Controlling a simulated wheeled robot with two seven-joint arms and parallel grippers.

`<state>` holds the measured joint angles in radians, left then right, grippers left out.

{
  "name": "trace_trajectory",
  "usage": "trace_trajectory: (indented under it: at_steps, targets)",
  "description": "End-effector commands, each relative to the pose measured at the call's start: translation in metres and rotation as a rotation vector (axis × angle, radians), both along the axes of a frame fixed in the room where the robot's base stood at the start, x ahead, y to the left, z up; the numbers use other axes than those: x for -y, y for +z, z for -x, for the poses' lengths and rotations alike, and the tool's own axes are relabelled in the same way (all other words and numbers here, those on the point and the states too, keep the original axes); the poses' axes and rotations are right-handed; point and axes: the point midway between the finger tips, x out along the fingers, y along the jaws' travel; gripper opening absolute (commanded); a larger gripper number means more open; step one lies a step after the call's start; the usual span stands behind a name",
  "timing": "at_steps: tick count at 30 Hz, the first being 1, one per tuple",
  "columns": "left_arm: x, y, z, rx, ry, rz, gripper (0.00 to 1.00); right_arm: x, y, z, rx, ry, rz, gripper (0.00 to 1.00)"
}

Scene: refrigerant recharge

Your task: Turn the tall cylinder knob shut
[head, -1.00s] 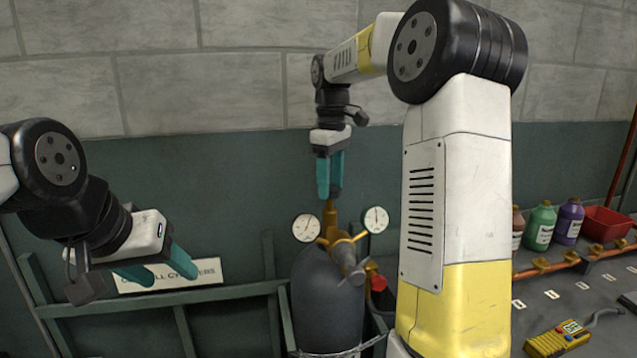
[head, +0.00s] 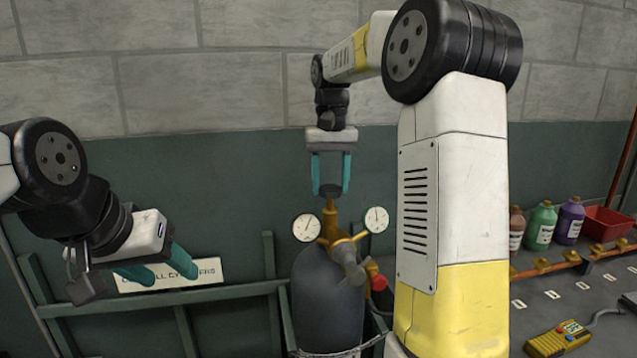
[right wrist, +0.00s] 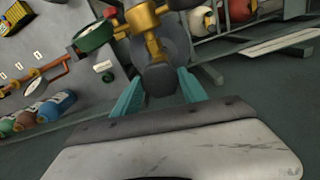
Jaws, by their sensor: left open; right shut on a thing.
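The tall grey cylinder (head: 326,300) stands in a rack against the wall, with a brass valve (head: 331,222) on top. Its dark knob (head: 330,191) sits at the top of the valve. My right gripper (head: 330,190) points straight down from above, its teal fingers on either side of the knob and shut on it. In the right wrist view the dark knob (right wrist: 160,78) shows between the two fingers (right wrist: 158,90). My left gripper (head: 162,275) is open and empty, off to the left in front of the rack sign.
Two round gauges (head: 306,227) flank the valve, and a red knob (head: 379,282) is low on its right. A green rail (head: 200,295) runs along the wall. A bench at right holds several bottles (head: 541,225), a red bin (head: 604,222) and a yellow meter (head: 558,338).

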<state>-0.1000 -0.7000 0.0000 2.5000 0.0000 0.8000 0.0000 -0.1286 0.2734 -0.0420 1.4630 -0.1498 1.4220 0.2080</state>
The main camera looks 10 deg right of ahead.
Motion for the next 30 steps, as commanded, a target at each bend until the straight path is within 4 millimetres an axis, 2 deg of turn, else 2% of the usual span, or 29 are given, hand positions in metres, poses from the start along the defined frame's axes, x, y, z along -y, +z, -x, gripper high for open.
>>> trace_trajectory:
  at_steps: [6, 15, 30]
  targets:
    - [0.0000, 0.0000, 0.0000, 0.000, 0.000, 0.000, 0.54, -0.0005, 0.0010, -0.0009, 0.004, -0.188, 0.000, 0.09]
    - [0.0000, 0.0000, 0.0000, 0.000, 0.000, 0.000, 0.54, -0.0007, 0.0010, -0.0011, 0.004, -0.379, 0.000, 0.09]
    - [0.0000, 0.0000, 0.0000, 0.000, 0.000, 0.000, 0.54, -0.0007, 0.0011, -0.0013, 0.004, -0.476, -0.001, 0.10]
